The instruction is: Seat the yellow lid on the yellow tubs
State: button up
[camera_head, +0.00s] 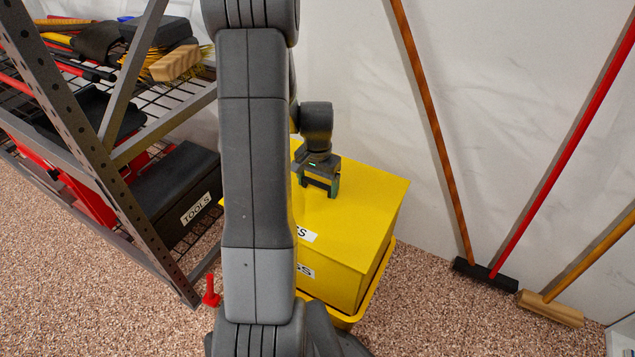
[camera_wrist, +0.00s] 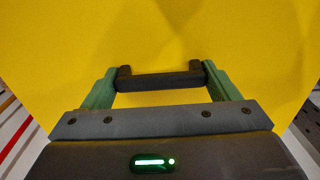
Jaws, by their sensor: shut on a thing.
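The yellow lid (camera_head: 365,195) lies on top of the yellow tubs (camera_head: 335,288), with its labelled front edge partly behind my arm in the head view. The lid looks level and in line with the upper tub, but I cannot tell whether it is fully down all round. A lower yellow tub's rim shows below the upper one. My gripper (camera_head: 320,188) is over the lid, with its green fingers at the two ends of the lid's black handle (camera_wrist: 160,82), shut on it. The lid's yellow top fills the wrist view. The tubs' left side is mostly hidden.
A steel shelf (camera_head: 130,150) with brushes and a black TOOLS box (camera_head: 185,190) stands left. A small red object (camera_head: 211,291) is on the speckled floor. Brooms (camera_head: 485,275) lean on the white wall at right.

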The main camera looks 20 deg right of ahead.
dwell(0.3)
jog(key=o, duration=1.3)
jog(key=shift+r, duration=0.1)
jog(key=shift+r+p, duration=3.05)
jog(key=shift+r, duration=0.85)
jog(key=shift+f, duration=0.15)
notch_tip(320, 180, down, 8)
jog(key=b, duration=0.6)
jog(key=shift+r, duration=0.25)
jog(key=shift+r+p, duration=3.4)
jog(key=shift+r, duration=1.25)
jog(key=shift+f, duration=0.1)
